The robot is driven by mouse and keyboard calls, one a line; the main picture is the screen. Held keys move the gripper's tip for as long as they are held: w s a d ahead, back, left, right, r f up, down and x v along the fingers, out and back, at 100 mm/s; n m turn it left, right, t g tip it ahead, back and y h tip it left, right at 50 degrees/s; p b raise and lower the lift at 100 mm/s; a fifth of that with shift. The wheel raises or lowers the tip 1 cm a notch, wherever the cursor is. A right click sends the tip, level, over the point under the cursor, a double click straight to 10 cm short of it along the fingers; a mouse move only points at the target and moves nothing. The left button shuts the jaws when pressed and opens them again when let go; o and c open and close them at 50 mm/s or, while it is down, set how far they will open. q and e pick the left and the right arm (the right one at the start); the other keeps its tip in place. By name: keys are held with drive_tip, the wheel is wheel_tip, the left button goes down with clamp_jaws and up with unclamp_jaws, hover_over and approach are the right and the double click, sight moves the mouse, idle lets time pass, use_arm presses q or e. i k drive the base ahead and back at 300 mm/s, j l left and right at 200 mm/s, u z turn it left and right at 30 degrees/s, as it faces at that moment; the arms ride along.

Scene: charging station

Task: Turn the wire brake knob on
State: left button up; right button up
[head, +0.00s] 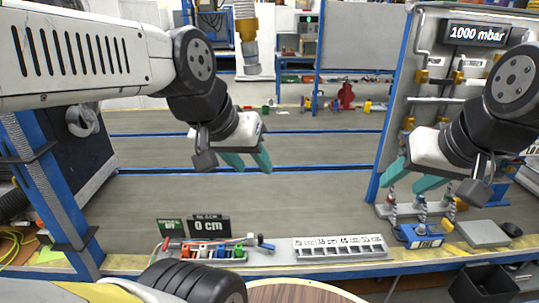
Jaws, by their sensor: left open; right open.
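My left gripper (250,165) hangs above the middle of the bench, its teal fingers apart and empty. My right gripper (400,187) is at the right, fingers apart and empty, in front of the pressure panel. A small blue box (420,237) with a round knob on top and a label on its front sits near the front edge, below my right gripper. A row of coloured parts (212,251) sits at the front left by a "0 cm" display. I cannot tell which of these, if any, is the wire brake knob. Neither gripper touches anything.
The panel with a "1000 mbar" display (477,35) stands at the right with pipes and valves. A white labelled tray (340,247) lies at the front edge. A grey box (482,233) is right of the blue box. The middle of the bench (300,205) is clear.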

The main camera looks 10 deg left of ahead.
sight(166, 248)
drive_tip(key=u, duration=1.2)
